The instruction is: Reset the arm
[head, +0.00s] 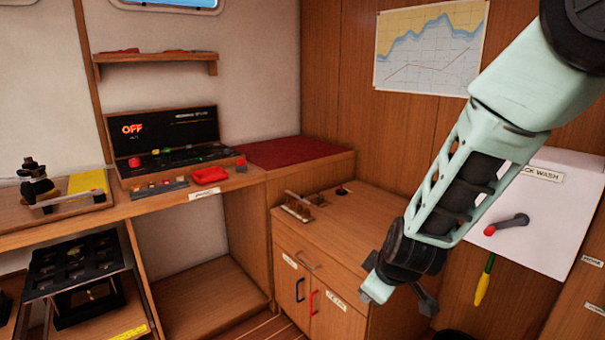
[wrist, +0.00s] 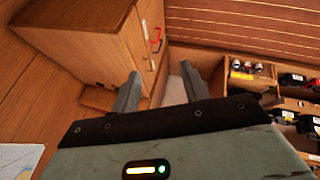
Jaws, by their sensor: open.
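My arm reaches down from the upper right in the head view. My gripper (head: 402,296) hangs in front of the right side of a wooden cabinet and appears empty. In the wrist view my gripper (wrist: 161,87) shows two dark fingers set wide apart with nothing between them. The cabinet (wrist: 85,45) also shows there at the upper left, beyond the fingers.
The cabinet (head: 335,236) has blue and red door handles. A desk with a black panel (head: 165,140) reading OFF stands left. A white board (head: 545,205) with a red-tipped lever (head: 507,224) is on the right wall, close to my arm. A yellow-handled tool (head: 483,284) hangs below it.

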